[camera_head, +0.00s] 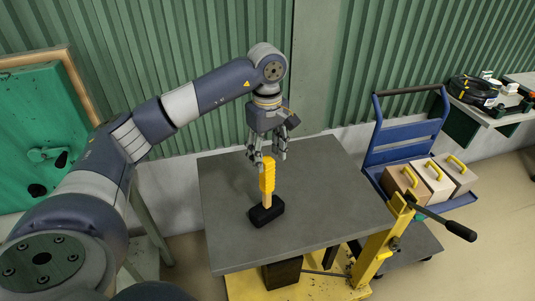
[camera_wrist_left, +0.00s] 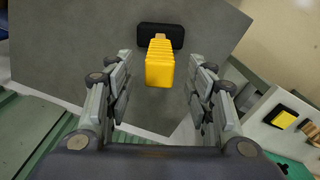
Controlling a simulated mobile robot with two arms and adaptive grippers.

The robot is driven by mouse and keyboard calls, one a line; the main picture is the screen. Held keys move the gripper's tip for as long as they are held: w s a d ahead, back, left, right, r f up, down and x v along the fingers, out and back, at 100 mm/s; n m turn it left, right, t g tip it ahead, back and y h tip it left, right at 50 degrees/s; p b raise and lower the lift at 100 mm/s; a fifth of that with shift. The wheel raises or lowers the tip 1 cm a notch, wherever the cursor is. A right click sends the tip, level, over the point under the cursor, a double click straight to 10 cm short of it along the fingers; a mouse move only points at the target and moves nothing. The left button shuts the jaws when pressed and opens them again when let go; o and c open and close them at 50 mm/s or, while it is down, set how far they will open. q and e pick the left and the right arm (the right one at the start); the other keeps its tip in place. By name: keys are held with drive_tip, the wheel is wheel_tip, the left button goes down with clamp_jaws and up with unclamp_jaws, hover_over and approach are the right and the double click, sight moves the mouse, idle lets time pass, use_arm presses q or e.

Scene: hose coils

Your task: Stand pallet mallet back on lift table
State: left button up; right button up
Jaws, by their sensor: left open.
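The pallet mallet stands upright on its black head (camera_head: 266,213), with its yellow handle (camera_head: 267,180) pointing up, on the grey lift table (camera_head: 330,195). In the left wrist view the handle (camera_wrist_left: 160,65) shows end-on between the fingers, with the black head (camera_wrist_left: 160,35) beyond it on the table top. My left gripper (camera_head: 267,158) is open and points down at the handle's top end, with a finger on either side. I see gaps between the fingers and the handle in the wrist view. My right gripper is not in view.
The table top around the mallet is bare. A yellow lift frame with a black lever (camera_head: 447,225) stands at its right front. A blue trolley (camera_head: 400,150) with boxes stands to the right. A bench (camera_head: 480,110) with a black hose coil (camera_head: 470,90) is farther back. A green corrugated wall is behind.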

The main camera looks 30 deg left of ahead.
use_arm(q)
drive_tip(key=shift+r+p, duration=0.65)
drive_tip(key=shift+r, duration=0.6)
wheel_tip(320, 180, up, 12)
idle(0.3)
